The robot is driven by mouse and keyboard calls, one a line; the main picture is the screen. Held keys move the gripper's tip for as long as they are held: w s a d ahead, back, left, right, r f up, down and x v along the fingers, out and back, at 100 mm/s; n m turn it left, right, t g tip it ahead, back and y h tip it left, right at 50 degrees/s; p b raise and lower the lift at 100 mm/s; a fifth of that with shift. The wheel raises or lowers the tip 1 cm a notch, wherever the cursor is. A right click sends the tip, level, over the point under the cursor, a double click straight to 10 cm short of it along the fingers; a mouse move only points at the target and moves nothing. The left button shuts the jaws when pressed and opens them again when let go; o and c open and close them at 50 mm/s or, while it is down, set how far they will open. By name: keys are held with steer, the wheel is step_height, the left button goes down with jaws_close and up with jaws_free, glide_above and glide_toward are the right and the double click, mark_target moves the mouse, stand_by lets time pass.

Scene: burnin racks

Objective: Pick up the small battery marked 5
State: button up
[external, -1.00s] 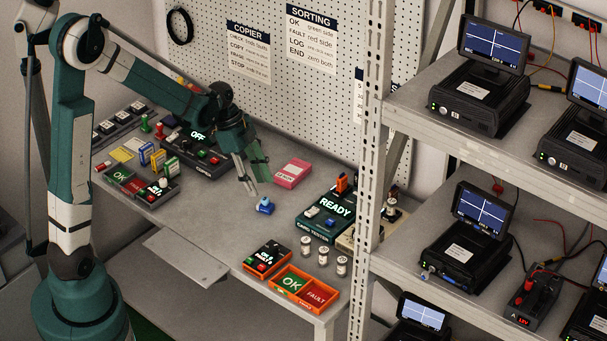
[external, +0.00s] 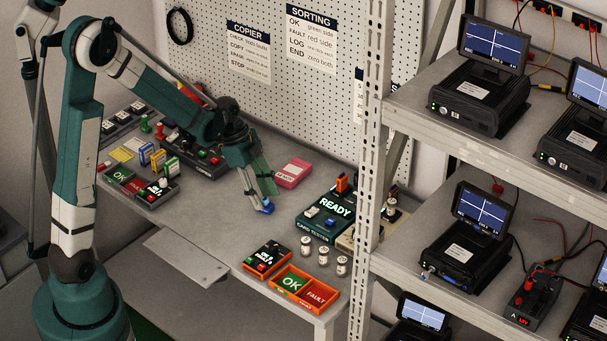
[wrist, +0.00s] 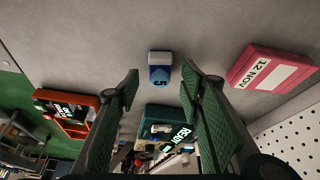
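The small blue battery marked 5 (wrist: 160,74) stands on the bare bench in the wrist view, with a paler top part. It also shows in the external view (external: 266,207), partly covered by my fingertips. My gripper (wrist: 160,80) is open, with one finger on each side of the battery in the picture and a gap to each. In the external view my gripper (external: 259,203) is low over the bench, right at the battery. I cannot tell whether a finger touches it.
A pink box (wrist: 272,66) marked 12 NOV lies right of the fingers in the wrist view. The READY card tester (external: 328,215), several white cylinders (external: 323,253) and the orange OK/FAULT tray (external: 296,307) stand to the right.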

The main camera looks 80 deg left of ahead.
steer(key=shift+x, duration=1.1)
steer(key=shift+c, duration=0.5)
steer(key=c, duration=0.9)
